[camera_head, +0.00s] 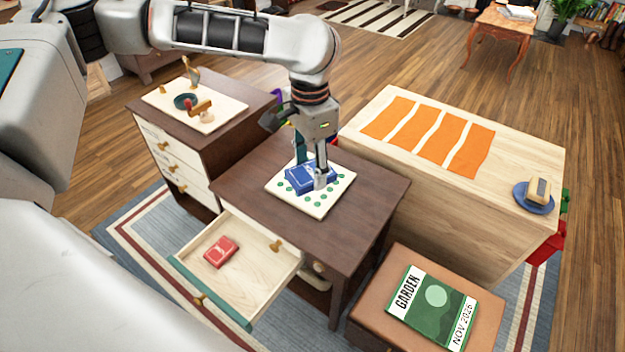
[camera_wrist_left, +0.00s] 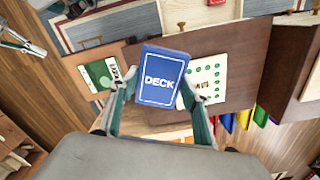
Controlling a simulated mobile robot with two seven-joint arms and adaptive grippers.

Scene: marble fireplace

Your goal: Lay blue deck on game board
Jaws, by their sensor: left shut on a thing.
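The blue deck (camera_head: 302,180) is between the fingers of my left gripper (camera_head: 311,172), over the game board. In the left wrist view the deck (camera_wrist_left: 161,76) shows its "DECK" label, with a finger on each side. The game board (camera_head: 335,194) is a white square with green dots on the dark wooden table. It also shows in the left wrist view (camera_wrist_left: 208,86), partly hidden behind the deck. I cannot tell whether the deck touches the board.
An open drawer (camera_head: 245,285) below the table holds a red deck (camera_head: 221,252). A light wooden cabinet (camera_head: 400,195) with orange strips (camera_head: 440,138) and a blue plate (camera_head: 534,204) stands right. A green magazine (camera_head: 433,305) lies on a brown stool (camera_head: 373,315).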

